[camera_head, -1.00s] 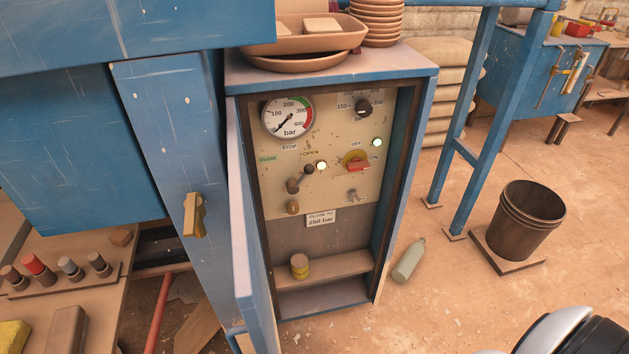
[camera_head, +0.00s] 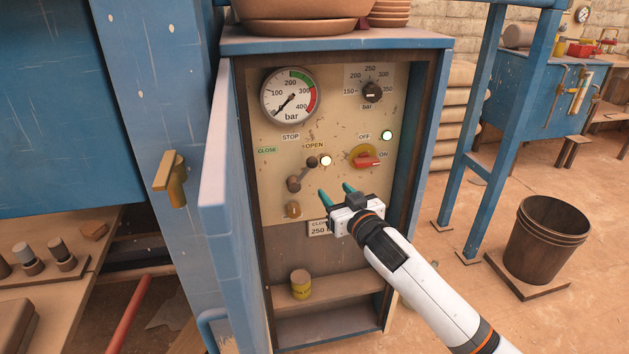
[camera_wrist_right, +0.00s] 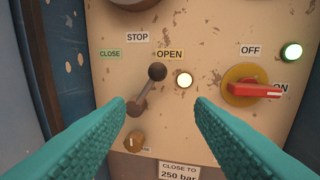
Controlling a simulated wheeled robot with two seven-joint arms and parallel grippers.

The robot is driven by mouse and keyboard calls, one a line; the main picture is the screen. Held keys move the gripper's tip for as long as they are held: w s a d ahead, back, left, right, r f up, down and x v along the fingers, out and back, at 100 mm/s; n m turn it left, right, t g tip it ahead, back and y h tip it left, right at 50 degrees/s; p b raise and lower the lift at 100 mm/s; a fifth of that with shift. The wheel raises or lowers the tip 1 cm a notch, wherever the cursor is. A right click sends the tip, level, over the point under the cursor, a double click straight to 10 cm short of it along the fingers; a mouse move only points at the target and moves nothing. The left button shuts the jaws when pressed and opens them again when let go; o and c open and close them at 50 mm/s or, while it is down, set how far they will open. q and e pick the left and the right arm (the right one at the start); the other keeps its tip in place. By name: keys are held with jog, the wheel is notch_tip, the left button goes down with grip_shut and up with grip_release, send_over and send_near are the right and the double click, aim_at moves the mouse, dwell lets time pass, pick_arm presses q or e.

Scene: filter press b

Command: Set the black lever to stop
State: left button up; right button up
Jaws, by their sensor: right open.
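The black lever (camera_head: 302,174) is on the cream panel inside the open blue cabinet. Its knob points up and right, by the OPEN label (camera_head: 314,145). The STOP label (camera_head: 290,137) is up and left of the knob, and the CLOSE label (camera_head: 267,150) is further left. In the right wrist view the lever (camera_wrist_right: 147,89) stands between the teal fingers, farther off. My right gripper (camera_head: 336,193) is open and empty, in front of the panel, below and right of the lever, with no contact visible. My left gripper is not in view.
A red rotary switch (camera_head: 367,160) on a yellow plate is right of the lever. A pressure gauge (camera_head: 290,95) and black dial (camera_head: 372,92) are above. The open cabinet door (camera_head: 222,190) stands at the left. A yellow tin (camera_head: 301,285) sits on the lower shelf.

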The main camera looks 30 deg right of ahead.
aim_at(315, 166)
jog(key=w, duration=0.2)
jog(key=w+r, duration=0.1)
jog(key=w, duration=0.2)
jog(key=shift+w+r+b, duration=0.25)
jog(key=shift+w+b, duration=0.1)
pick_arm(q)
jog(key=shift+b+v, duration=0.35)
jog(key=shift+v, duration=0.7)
pick_arm(e)
jog(key=shift+w+d, duration=0.2)
jog(key=shift+w, duration=2.85)
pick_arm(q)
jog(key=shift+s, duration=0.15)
pick_arm(e)
jog(key=shift+c, duration=0.6)
grip_shut()
